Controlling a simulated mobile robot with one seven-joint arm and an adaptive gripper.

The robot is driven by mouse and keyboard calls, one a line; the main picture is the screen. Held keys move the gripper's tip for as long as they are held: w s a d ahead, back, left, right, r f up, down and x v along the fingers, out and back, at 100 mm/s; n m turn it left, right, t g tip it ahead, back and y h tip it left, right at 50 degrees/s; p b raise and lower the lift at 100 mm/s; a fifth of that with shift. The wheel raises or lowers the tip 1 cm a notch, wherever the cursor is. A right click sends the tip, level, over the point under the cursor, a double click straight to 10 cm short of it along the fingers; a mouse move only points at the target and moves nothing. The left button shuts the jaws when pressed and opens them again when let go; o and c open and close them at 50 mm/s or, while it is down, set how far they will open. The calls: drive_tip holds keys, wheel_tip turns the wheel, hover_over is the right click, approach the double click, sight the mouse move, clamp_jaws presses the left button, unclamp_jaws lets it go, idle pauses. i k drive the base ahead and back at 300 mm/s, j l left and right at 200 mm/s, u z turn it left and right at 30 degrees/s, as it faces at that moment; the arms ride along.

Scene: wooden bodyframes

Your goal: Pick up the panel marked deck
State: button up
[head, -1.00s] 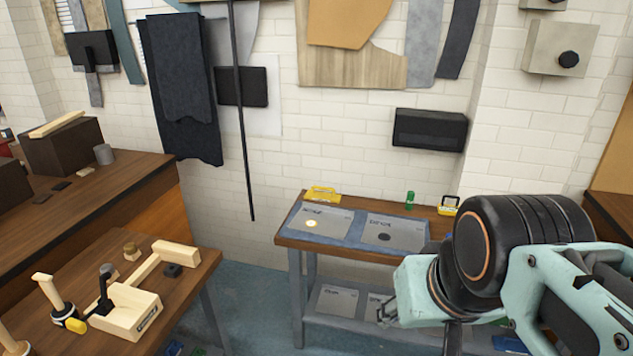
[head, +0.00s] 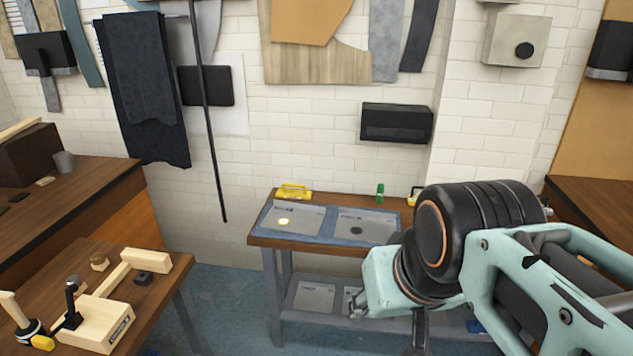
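Two flat grey panels lie side by side on a blue mat (head: 345,239) on the wooden bench. The left panel (head: 304,219) has a bright round spot, the right panel (head: 372,224) a dark one. Two more light grey panels lie on the shelf below, one at left (head: 314,295) and one (head: 350,294) partly behind my gripper. All carry small dark lettering that I cannot read, so I cannot tell which is marked deck. My gripper (head: 354,305) is in front of the bench's lower shelf, mostly hidden by my arm. Its opening is unclear.
A yellow object (head: 293,192) and a green one (head: 380,191) stand along the bench's back edge. A workbench with a wooden box (head: 97,325) and tools is at left. Blue floor (head: 222,295) between the benches is clear.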

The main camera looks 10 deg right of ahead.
sight(353, 224)
drive_tip(key=i+l+u, duration=0.15)
drive_tip(key=i+l, duration=0.85)
drive_tip(key=i, duration=0.15)
drive_tip(key=i+l, duration=0.1)
drive_tip(key=i, duration=0.2)
drive_tip(key=i+l+u, duration=0.1)
drive_tip(key=i, duration=0.25)
drive_tip(key=l, duration=0.35)
